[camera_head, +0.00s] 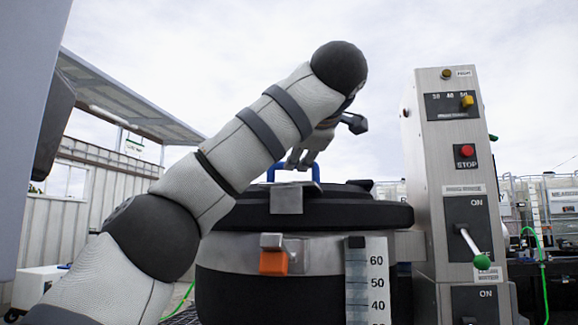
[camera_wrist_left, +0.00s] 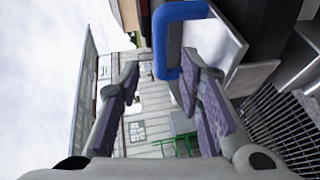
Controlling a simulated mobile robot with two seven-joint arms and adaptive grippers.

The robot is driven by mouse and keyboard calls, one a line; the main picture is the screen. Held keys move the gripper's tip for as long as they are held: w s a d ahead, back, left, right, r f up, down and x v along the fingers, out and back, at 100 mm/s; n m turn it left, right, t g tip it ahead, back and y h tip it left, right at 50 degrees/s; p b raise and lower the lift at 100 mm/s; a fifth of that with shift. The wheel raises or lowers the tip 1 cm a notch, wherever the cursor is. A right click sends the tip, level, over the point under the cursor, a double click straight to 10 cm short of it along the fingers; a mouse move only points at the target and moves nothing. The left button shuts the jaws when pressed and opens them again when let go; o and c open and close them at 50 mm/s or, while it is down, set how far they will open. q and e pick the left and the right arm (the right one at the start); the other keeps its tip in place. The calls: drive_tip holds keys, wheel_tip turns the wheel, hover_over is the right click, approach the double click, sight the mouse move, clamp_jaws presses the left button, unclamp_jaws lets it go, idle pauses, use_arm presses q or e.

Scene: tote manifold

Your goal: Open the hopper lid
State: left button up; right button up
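The hopper (camera_head: 340,255) is a dark drum with a light band, and its black lid (camera_head: 345,215) lies shut on top. A blue handle (camera_head: 317,172) stands on the lid's front metal bracket (camera_head: 286,200). My left gripper (camera_head: 299,163) reaches down to the handle from above. In the left wrist view the blue handle (camera_wrist_left: 166,45) lies by the tip of the right-hand finger. The left gripper's fingers (camera_wrist_left: 158,85) are spread apart with a gap between them. I cannot tell whether a finger touches the handle. My right gripper is not in view.
An orange latch (camera_head: 273,262) sits on the hopper's front beside a level scale (camera_head: 367,280). A grey control column (camera_head: 458,165) with a red stop button and a green-knobbed lever (camera_head: 480,260) stands close on the right. A metal grating (camera_wrist_left: 275,120) shows in the left wrist view.

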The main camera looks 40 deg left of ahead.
use_arm(q)
drive_tip(key=x, duration=0.7)
drive_tip(key=shift+a, duration=0.1)
clamp_jaws()
